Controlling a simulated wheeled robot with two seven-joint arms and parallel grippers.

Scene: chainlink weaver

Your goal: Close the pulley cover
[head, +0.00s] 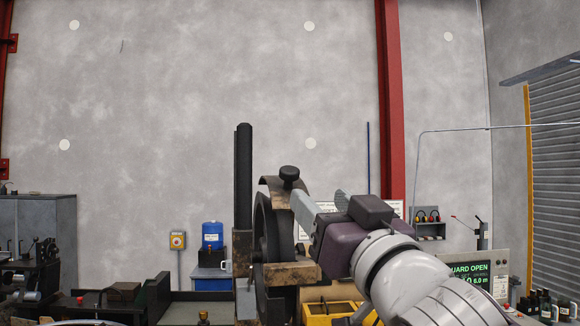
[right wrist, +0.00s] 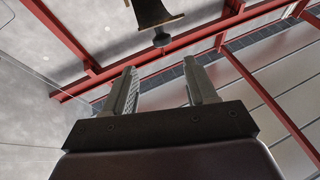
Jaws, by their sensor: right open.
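The pulley cover (head: 270,184) is a worn brown curved plate with a black round knob (head: 289,174), raised above the dark pulley wheel (head: 262,235). My right gripper (head: 302,207) is just below and right of the knob, beside the wheel. In the right wrist view the gripper (right wrist: 158,78) has its two fingers apart with nothing between them. The cover (right wrist: 152,12) and its knob (right wrist: 161,40) show beyond the fingertips, apart from them. My left gripper does not show.
A screen (head: 468,278) at right reads "GUARD OPEN". A dark upright post (head: 244,175) stands behind the wheel. A yellow crate (head: 325,311) is low beside my right arm. A blue container (head: 212,235) stands at the back. The space above the cover is clear.

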